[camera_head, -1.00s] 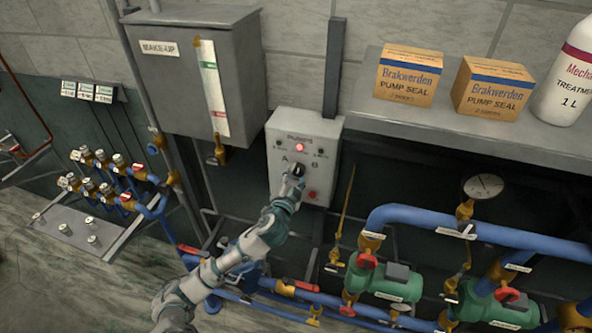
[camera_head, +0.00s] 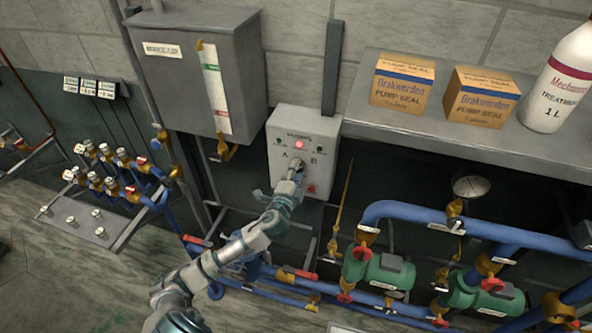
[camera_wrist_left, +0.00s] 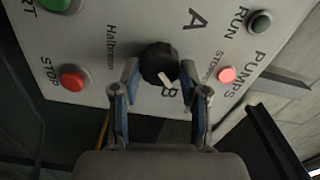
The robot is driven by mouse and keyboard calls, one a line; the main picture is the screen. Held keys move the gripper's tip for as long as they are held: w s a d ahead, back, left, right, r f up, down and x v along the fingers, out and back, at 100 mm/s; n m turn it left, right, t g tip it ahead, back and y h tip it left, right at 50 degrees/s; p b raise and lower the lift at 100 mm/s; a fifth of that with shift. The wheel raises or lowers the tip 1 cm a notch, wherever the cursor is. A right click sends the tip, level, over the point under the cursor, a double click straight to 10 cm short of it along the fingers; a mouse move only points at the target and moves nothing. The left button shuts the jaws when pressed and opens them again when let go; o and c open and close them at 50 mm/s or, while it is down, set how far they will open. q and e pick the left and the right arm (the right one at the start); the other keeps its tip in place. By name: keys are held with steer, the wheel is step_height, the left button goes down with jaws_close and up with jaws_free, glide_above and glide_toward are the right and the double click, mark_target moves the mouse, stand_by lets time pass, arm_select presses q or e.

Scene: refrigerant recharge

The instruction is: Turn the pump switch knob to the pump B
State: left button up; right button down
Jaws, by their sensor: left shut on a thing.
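The grey pump control box (camera_head: 328,138) is on the wall in the middle of the head view, with letters A and B. Its black pump switch knob (camera_wrist_left: 158,62) shows clearly in the left wrist view, its white mark on the side towards the letter B (camera_wrist_left: 168,92). My left gripper (camera_head: 296,168) reaches the box from below, and its fingers partly hide the knob in the head view. In the left wrist view its two fingertips (camera_wrist_left: 160,72) are on either side of the knob, shut on it. My right gripper is not in view.
A red lamp (camera_wrist_left: 227,75) glows on the box. A red stop button (camera_wrist_left: 72,78) and a green button sit near the fingers. A grey tank (camera_head: 180,85) hangs at left. A shelf (camera_head: 430,125) with boxes and a bottle is at right, above blue pipes and green pumps.

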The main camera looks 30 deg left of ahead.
arm_select(q)
steer(key=shift+d+f, duration=0.1)
steer(key=shift+f, duration=0.2)
steer(key=o, duration=1)
steer(key=shift+o, duration=0.7)
steer(key=v, duration=1.1)
steer(key=shift+s, duration=0.4)
